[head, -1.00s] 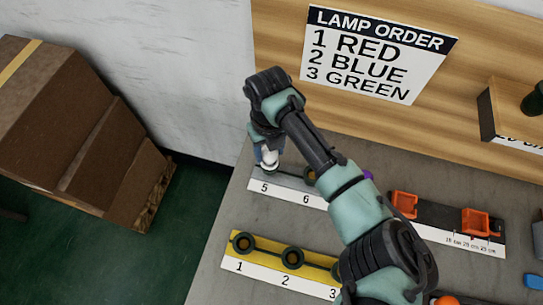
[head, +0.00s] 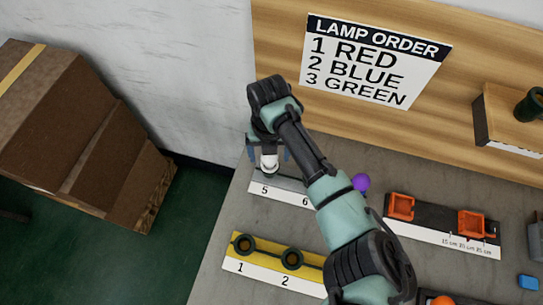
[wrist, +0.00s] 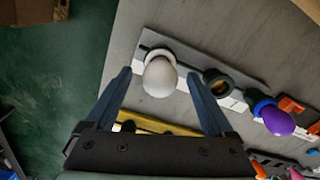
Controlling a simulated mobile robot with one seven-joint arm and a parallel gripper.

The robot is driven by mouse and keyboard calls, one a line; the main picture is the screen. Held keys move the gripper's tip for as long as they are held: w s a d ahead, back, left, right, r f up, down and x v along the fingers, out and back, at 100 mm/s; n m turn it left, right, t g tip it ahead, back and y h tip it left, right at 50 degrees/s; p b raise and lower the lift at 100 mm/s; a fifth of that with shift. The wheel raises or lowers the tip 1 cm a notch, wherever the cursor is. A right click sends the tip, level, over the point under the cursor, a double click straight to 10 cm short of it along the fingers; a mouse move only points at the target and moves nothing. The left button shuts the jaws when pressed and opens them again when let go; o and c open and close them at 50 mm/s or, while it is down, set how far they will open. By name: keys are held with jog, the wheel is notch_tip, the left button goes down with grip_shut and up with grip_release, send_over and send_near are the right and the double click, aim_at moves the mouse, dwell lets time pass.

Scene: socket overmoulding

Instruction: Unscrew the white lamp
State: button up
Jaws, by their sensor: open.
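The white lamp (head: 268,160) stands in the socket at position 5 of the grey socket strip (head: 282,181). In the wrist view the white lamp (wrist: 160,76) is a round bulb with a pale ring behind it, seen ahead of the jaws and between their lines. My gripper (head: 267,154) is open above the lamp, one finger to each side of it. In the wrist view my gripper (wrist: 163,88) shows two blue fingers apart, with nothing held between them. I cannot tell whether the fingertips reach down beside the bulb.
An empty dark socket (wrist: 217,83) is beside the lamp, and a purple lamp (head: 361,182) stands further right. A yellow strip (head: 268,249) with dark sockets lies in front. Orange holders (head: 401,206) are at the right. Cardboard boxes (head: 75,130) stand left of the table.

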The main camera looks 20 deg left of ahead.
jog(key=m+p, duration=0.1)
jog(key=m, duration=0.1)
jog(key=shift+r+m, duration=0.1)
jog(key=shift+m, duration=0.2)
jog(key=m+p, duration=0.1)
jog(key=m, duration=0.1)
jog(key=shift+m, duration=0.3)
jog(key=shift+m+p, duration=0.6)
jog(key=shift+m, duration=0.3)
jog(key=m, duration=0.2)
jog(key=shift+m+p, duration=0.3)
jog(key=shift+p, duration=0.05)
jog(key=shift+m+p, duration=0.45)
jog(key=shift+m, duration=0.55)
jog(key=m, duration=0.2)
jog(key=shift+m, duration=0.3)
jog(key=shift+p, duration=0.35)
